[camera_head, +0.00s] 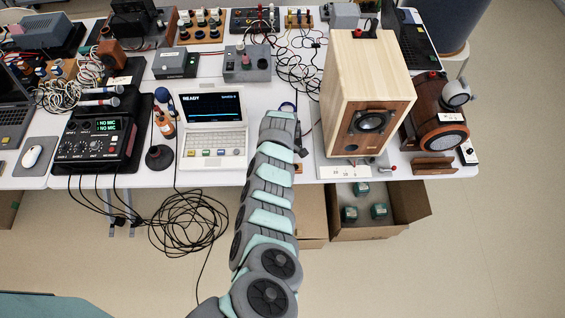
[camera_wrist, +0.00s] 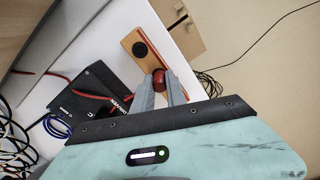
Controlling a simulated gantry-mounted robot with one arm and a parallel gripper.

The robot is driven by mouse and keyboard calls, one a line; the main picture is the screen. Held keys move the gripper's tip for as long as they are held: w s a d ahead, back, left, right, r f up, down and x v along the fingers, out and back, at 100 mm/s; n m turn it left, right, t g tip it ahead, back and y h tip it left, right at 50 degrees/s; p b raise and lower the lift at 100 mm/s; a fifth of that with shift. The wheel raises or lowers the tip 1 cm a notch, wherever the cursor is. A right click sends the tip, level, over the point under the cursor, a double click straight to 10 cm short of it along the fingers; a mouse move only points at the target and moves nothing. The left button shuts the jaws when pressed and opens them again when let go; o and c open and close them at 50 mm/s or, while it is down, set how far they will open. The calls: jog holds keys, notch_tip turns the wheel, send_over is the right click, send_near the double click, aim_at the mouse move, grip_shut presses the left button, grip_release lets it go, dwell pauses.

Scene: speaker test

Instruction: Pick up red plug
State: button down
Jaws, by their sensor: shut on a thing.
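The red plug (camera_wrist: 159,79) shows in the wrist view as a rounded red piece between the fingertips of my gripper (camera_wrist: 160,88). My gripper is shut on it. The plug is at the end of a small wooden block (camera_wrist: 136,62) that bears a round black part; I cannot tell whether the plug still touches the block. In the head view my arm reaches over the table's front edge, left of the wooden speaker, and hides the plug and most of the gripper.
A wooden speaker (camera_head: 367,95) stands right of my arm. A small white laptop (camera_head: 214,138) is on the left. A dark box (camera_wrist: 88,101) with red and blue cables lies beside the gripper. Open cardboard boxes (camera_head: 410,205) are below the table (camera_head: 330,181).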

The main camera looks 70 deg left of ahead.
notch_tip(320, 180, up, 20)
jog(key=p, duration=0.1)
jog(key=shift+f, duration=0.15)
dwell(0.4)
